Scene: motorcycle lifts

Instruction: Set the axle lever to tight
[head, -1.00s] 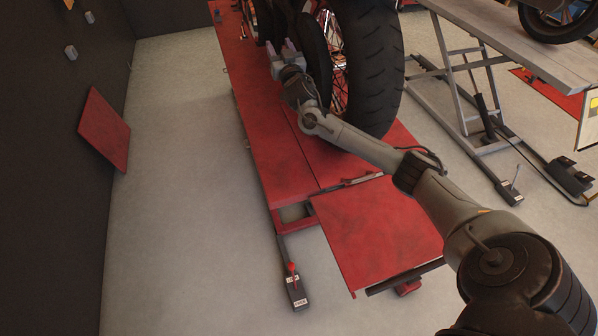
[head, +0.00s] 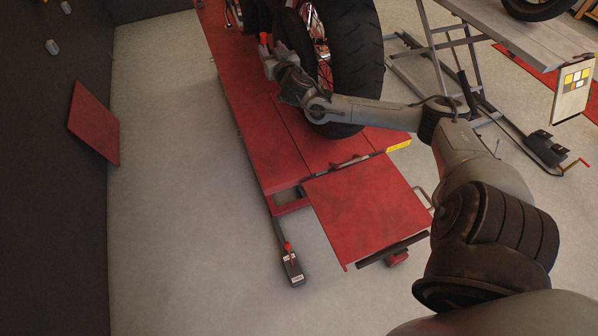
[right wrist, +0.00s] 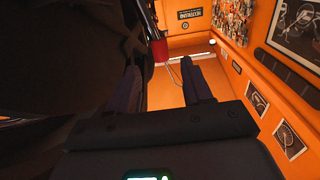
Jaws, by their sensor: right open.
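A small red grip (head: 263,39), which looks like the end of the axle lever, stands beside the motorcycle's rear wheel (head: 356,60) in the head view. In the right wrist view a red piece on a metal rod (right wrist: 160,50) shows just beyond the fingers, nearer the left one. My right gripper (head: 268,52) is at the left side of the wheel, close to the red grip. It is open, with its two dark fingers (right wrist: 160,66) apart and nothing clearly held. The lever's pivot and any tight marking are hidden. My left gripper is out of view.
The motorcycle stands on a red lift (head: 265,140) with a ramp plate (head: 365,210) at its near end. A pedal with a red lever (head: 291,265) lies on the floor. A grey lift (head: 525,50) stands at right. Floor left of the red lift is clear.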

